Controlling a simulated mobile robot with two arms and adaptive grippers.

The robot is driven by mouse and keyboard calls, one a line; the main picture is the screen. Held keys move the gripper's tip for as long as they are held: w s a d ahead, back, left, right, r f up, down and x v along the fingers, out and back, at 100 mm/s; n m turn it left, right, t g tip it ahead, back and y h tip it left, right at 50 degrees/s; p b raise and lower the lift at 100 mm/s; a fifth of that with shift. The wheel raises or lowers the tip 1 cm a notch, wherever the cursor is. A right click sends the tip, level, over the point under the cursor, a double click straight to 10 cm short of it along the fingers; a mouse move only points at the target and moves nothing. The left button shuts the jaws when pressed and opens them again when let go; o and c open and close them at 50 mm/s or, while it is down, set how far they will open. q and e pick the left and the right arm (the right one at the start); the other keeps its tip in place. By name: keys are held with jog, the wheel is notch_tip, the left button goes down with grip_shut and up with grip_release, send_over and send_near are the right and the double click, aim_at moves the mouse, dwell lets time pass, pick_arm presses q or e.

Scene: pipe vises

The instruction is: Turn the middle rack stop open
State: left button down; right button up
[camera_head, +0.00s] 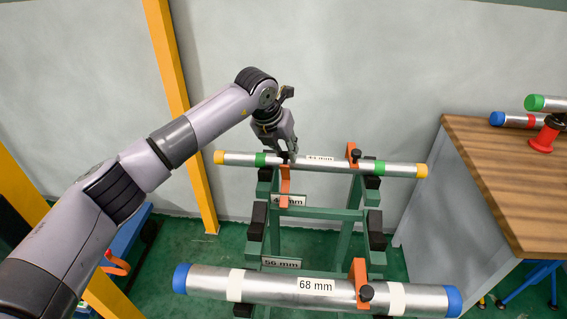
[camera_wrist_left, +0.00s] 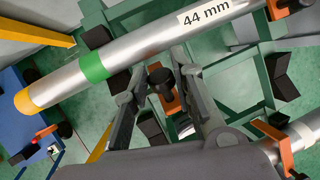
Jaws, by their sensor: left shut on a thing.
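My left gripper (camera_head: 287,148) reaches down from the left to the left end of the 44 mm pipe (camera_head: 330,165). In the left wrist view its two fingers (camera_wrist_left: 160,92) stand on either side of a black knob (camera_wrist_left: 160,76) and are shut on it. The knob sits on an orange stop (camera_wrist_left: 171,103), and this stop (camera_head: 285,185) hangs down below the pipe in the head view. A second orange stop (camera_head: 353,154) stands upright at the pipe's right part. The "56 mm" label (camera_head: 281,263) marks a green rack (camera_head: 345,228) level with no pipe visible. My right gripper is out of view.
A 68 mm pipe (camera_head: 260,286) with blue caps lies across the front, with an orange stop (camera_head: 361,283) near its right end. A wooden-topped bench (camera_head: 490,165) stands at the right. A yellow post (camera_head: 180,110) rises behind my left arm.

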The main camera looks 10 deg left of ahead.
pick_arm(q)
jog(key=shift+w+a+f+b, duration=0.1)
jog(key=shift+w+f+b, duration=0.2)
jog(key=shift+w, duration=0.45)
jog(key=shift+w+f+b, duration=0.15)
jog(key=shift+w+b, duration=0.2)
jog(key=shift+w, duration=0.5)
jog(key=c, duration=1.8)
grip_release()
jog(key=o, duration=0.4)
jog(key=shift+f, duration=0.2)
jog(key=v, duration=1.2)
